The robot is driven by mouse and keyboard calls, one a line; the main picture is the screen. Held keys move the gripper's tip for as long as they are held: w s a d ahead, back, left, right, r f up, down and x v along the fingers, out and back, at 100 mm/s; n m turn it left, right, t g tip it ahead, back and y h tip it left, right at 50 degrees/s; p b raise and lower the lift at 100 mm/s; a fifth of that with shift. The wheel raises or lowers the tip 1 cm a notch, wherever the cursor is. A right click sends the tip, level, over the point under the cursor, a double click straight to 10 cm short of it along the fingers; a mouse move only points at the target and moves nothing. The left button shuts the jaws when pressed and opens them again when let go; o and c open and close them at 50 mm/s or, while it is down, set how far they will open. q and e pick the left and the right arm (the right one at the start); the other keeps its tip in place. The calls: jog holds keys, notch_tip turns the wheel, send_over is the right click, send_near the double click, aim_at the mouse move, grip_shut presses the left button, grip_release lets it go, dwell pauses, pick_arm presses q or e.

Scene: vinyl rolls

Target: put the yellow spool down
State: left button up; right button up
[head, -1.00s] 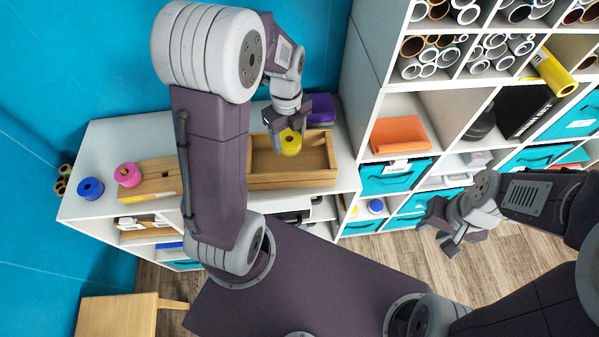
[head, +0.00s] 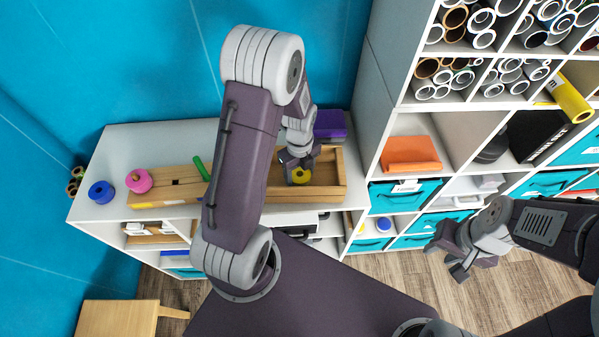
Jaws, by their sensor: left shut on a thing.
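The yellow spool (head: 301,176) is in the fingers of my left gripper (head: 300,168). It is over or inside the wooden tray (head: 335,190) on top of the white shelf unit; I cannot tell whether it touches the tray floor. The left gripper is shut on the spool, and its fingers partly hide it. My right gripper (head: 455,262) hangs at the right over the floor, away from the spool, with its fingers apart and nothing between them.
A pink spool (head: 139,181) and a blue spool (head: 101,192) stand at the left of the shelf top (head: 150,140). Cubbies with rolls rise at the right.

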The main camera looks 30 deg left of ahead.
pick_arm(q)
jog(key=shift+s+f, duration=0.1)
jog(key=o, duration=1.8)
jog(key=shift+a, duration=0.1)
jog(key=shift+c, duration=0.2)
jog(key=shift+r, duration=0.35)
notch_tip(320, 180, up, 12)
jog(key=s+d+f+n, duration=0.1)
jog(key=s+n, duration=0.3)
jog(key=n, duration=0.8)
jog(key=s+d+f+n+t, duration=0.1)
jog(key=s+d+n, duration=0.3)
jog(key=n, duration=0.8)
jog(key=shift+s+f, duration=0.25)
jog(key=shift+f, duration=0.45)
